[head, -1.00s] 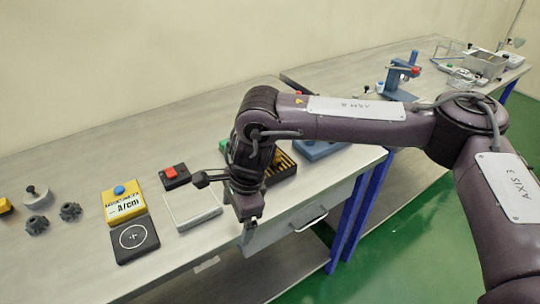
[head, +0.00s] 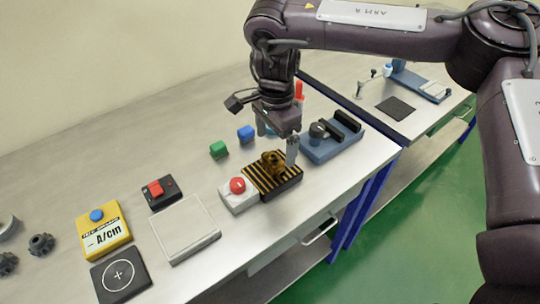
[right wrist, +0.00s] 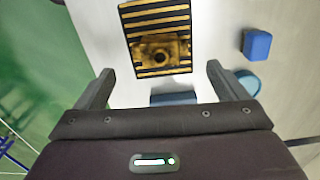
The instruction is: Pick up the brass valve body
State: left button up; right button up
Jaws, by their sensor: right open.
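The brass valve body (head: 273,161) sits on a black and yellow striped block (head: 262,188) near the front edge of the bench. In the right wrist view the valve body (right wrist: 160,50) lies on the striped block (right wrist: 157,9), ahead of the fingertips and between their lines. My right gripper (head: 291,150) is open and above the block, beside the valve body in the head view, with nothing in it. Its two fingers also show apart in the right wrist view (right wrist: 159,78). My left gripper is not in view.
A red push button box (head: 238,197) stands left of the striped block and a blue fixture (head: 332,143) right of it. Behind are a green cube (head: 218,150) and a blue cube (head: 246,134).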

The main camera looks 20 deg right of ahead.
aim_at(274, 156)
jog(key=f, duration=0.3)
jog(key=shift+s+a+f, duration=0.1)
jog(key=shift+s+a, duration=0.05)
jog(key=shift+s, duration=0.1)
jog(key=shift+w+f, duration=0.2)
jog(key=shift+f, duration=0.95)
jog(key=shift+w+f, duration=0.1)
jog(key=shift+f, duration=0.3)
jog(key=c, duration=0.9)
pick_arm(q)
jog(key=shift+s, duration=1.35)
pick_arm(e)
jog(key=shift+a+r, duration=0.1)
jog(key=c, duration=0.5)
jog(key=shift+o, duration=0.2)
